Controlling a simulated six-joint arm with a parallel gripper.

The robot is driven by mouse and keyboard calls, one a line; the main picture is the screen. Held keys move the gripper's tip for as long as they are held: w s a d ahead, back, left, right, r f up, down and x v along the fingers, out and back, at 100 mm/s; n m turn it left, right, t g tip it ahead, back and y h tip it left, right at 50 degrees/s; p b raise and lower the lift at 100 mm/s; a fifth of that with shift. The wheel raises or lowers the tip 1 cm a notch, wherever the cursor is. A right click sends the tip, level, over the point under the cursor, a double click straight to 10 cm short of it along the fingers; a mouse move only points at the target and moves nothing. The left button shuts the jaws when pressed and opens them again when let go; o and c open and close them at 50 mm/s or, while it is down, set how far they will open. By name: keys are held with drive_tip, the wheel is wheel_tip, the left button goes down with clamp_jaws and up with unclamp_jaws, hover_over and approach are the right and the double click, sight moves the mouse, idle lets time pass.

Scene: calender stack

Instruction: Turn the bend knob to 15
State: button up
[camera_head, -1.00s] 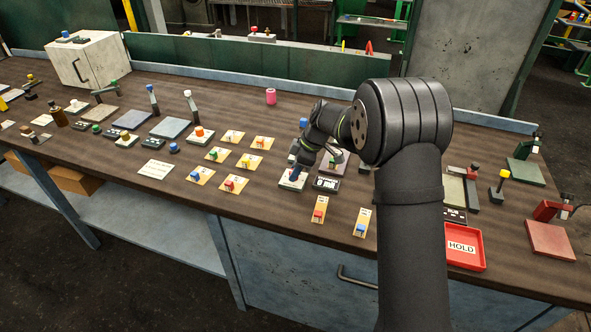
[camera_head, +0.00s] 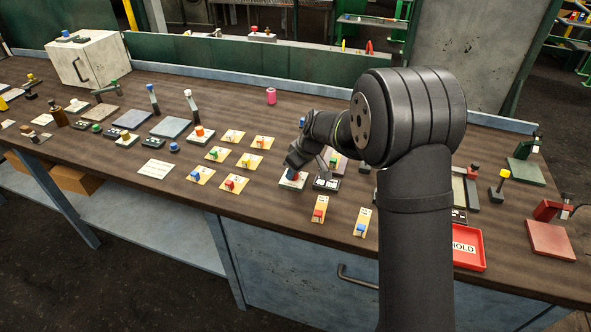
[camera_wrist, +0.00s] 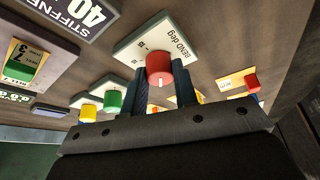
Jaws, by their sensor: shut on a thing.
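The bend knob (camera_wrist: 159,68) is a red cylinder on a pale plate marked "BEND deg" (camera_wrist: 190,38) in the wrist view. A short white mark on the knob points down in that picture, towards my gripper. My gripper (camera_wrist: 162,85) has its two dark blue fingers on either side of the knob and is shut on it. In the head view my gripper (camera_head: 293,168) is over the pale plate (camera_head: 286,184) near the middle of the bench, and mostly hides the knob.
A dark display reading "STIFFNESS 40" (camera_wrist: 85,12) is beside the plate; it also shows in the head view (camera_head: 326,184). Several cards with coloured knobs (camera_head: 229,184) lie to the left. A red "HOLD" tray (camera_head: 468,262) is at the right.

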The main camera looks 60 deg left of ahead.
drive_tip(key=m+t, duration=0.1)
drive_tip(key=m, duration=0.1)
drive_tip(key=m+t, duration=0.1)
drive_tip(key=m, duration=0.1)
drive_tip(key=m+t, duration=0.1)
drive_tip(key=m, duration=0.2)
drive_tip(key=shift+s, duration=0.25)
drive_tip(key=m+t, duration=0.1)
drive_tip(key=m, duration=0.4)
drive_tip(key=m+t+h, duration=0.1)
drive_tip(key=m, duration=0.1)
drive_tip(key=shift+s+a+m, duration=0.1)
drive_tip(key=shift+s+m, duration=0.05)
drive_tip(key=shift+m, duration=0.15)
drive_tip(key=m+t+h, duration=0.1)
drive_tip(key=m, duration=0.2)
drive_tip(key=shift+a+m, duration=0.1)
drive_tip(key=shift+m, duration=0.2)
drive_tip(key=m+h, duration=0.1)
drive_tip(key=m, duration=0.2)
drive_tip(key=shift+a+m+h, duration=0.1)
drive_tip(key=shift+m+h, duration=0.2)
drive_tip(key=shift+h, duration=0.1)
drive_tip(key=m+h, duration=0.1)
drive_tip(key=m, duration=0.2)
drive_tip(key=shift+m, duration=0.3)
drive_tip(key=shift+a+m+h, duration=0.15)
drive_tip(key=shift+m+h, duration=0.65)
drive_tip(key=shift+m, duration=1)
drive_tip(key=shift+g, duration=0.3)
